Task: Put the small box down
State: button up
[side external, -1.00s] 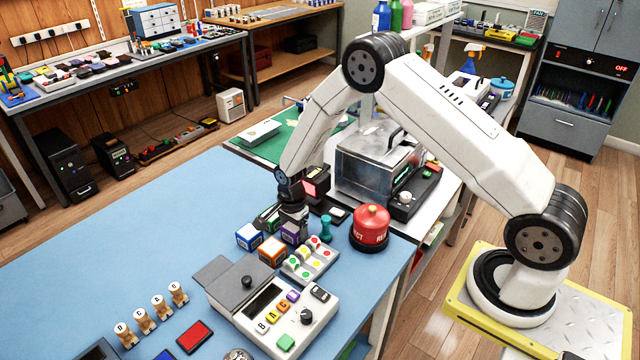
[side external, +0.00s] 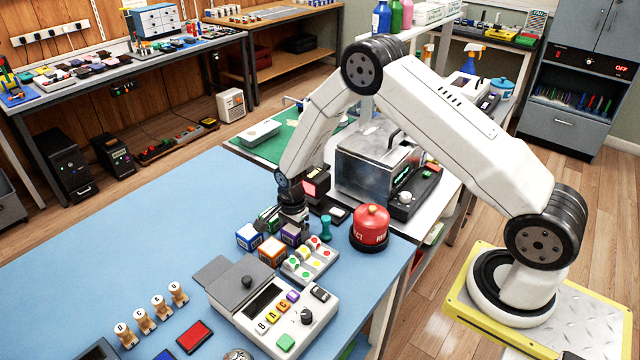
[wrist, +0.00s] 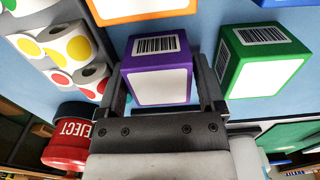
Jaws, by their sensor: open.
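The small purple box (side external: 291,234) stands on the blue table in the side view. It also shows in the wrist view (wrist: 160,75), with a barcode on one face and a blank white label on another. My gripper (side external: 293,218) is over it, pointing down. In the wrist view my gripper's dark fingers (wrist: 162,92) are open, one on each side of the purple box, with narrow gaps beside it. The box's underside is hidden.
Around it stand a blue box (side external: 249,236), an orange box (side external: 271,251) and a green box (wrist: 265,58). A tray of coloured label rolls (side external: 309,260) and a red EJECT canister (side external: 370,226) are close by.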

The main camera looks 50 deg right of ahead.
notch_tip(320, 180, up, 12)
dwell(0.8)
jog(key=shift+r, duration=0.15)
dwell(0.4)
jog(key=s+a+r+n+t, duration=0.1)
jog(key=s+r+n, duration=0.2)
jog(key=s+n, duration=0.6)
jog(key=s+a+r+n+t, duration=0.1)
jog(key=s+r+n, duration=0.3)
jog(key=s+n, duration=0.5)
jog(key=shift+s+a+r+t, duration=0.25)
jog(key=shift+s+t, duration=0.05)
jog(key=shift+s, duration=0.4)
